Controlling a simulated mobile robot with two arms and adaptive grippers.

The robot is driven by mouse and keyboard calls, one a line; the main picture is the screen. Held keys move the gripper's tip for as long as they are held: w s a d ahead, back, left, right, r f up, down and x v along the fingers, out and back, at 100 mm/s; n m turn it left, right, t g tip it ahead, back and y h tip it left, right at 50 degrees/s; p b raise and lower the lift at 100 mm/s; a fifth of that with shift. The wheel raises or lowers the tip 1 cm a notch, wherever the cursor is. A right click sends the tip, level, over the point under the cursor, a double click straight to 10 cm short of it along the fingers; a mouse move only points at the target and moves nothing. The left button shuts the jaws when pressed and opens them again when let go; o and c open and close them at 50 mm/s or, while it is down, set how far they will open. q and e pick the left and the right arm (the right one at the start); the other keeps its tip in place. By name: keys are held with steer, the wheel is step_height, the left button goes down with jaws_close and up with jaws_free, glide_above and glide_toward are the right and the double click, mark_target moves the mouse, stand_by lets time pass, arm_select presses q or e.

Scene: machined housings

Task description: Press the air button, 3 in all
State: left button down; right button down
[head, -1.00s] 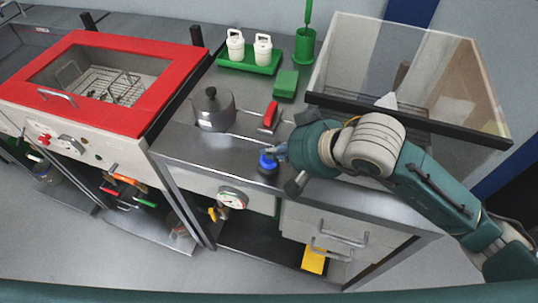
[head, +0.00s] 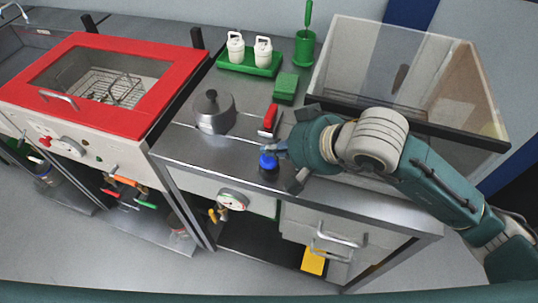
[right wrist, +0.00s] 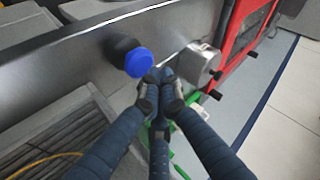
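The air button, a round blue cap on a dark base (head: 268,161), sits on the front part of the steel bench top. It also shows in the right wrist view (right wrist: 139,62). My right gripper (head: 279,149) is beside and slightly above the blue cap in the head view. In the right wrist view its fingertips (right wrist: 160,75) are together with nothing between them, close to the cap's edge. I cannot tell whether they touch it. My left gripper is out of view.
A grey lidded pot (head: 213,112) and a red-handled block (head: 269,119) stand behind the button. A green tray with white jars (head: 249,62), a green sponge (head: 286,86) and a clear-walled bin (head: 340,60) are at the back. A red-framed basin (head: 120,50) is left.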

mark_target(272, 160)
steer(key=shift+r, duration=0.15)
steer(key=shift+r+p, duration=1)
steer(key=shift+r, duration=1.5)
steer(key=shift+a, duration=0.1)
